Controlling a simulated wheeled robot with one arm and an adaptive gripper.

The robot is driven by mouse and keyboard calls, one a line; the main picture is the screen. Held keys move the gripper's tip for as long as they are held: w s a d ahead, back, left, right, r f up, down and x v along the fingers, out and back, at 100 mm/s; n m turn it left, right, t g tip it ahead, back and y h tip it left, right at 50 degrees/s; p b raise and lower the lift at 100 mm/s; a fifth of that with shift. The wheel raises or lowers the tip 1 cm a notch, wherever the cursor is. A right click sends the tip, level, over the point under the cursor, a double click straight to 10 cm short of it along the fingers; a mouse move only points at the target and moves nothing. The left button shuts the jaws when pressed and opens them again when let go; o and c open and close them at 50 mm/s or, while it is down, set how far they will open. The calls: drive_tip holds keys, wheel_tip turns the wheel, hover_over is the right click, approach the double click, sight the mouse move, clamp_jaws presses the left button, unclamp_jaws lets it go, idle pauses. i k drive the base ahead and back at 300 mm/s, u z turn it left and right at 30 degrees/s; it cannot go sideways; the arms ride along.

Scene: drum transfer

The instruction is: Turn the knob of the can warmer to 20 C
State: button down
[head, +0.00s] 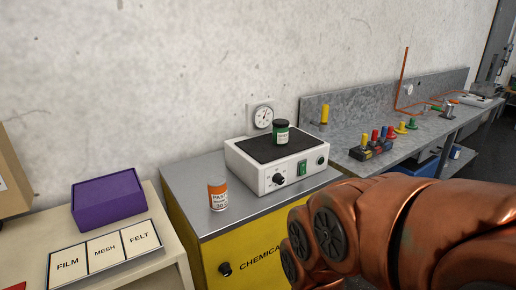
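The can warmer (262,172) is a white box with a black top plate, standing on the grey top of a yellow cabinet. Its front panel has a black knob (279,178) at the left, a lit green switch (302,168) in the middle and a small dark round fitting (321,161) at the right. The knob's setting is too small to read. A dark green can with a black lid (281,133) stands upright on the black plate. My copper arm fills the lower right, in front of the cabinet. My gripper is not in view.
An orange and white paste jar (218,195) stands left of the warmer. A round wall gauge (263,116) is behind it. A purple box (108,199) and a labelled tray (107,251) lie on the left bench. Coloured items (371,150) sit on the right bench.

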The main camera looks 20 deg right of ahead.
sight(277, 178)
drive_tip(key=u, duration=2.05)
drive_tip(key=k, duration=0.4)
drive_tip(key=z, duration=0.95)
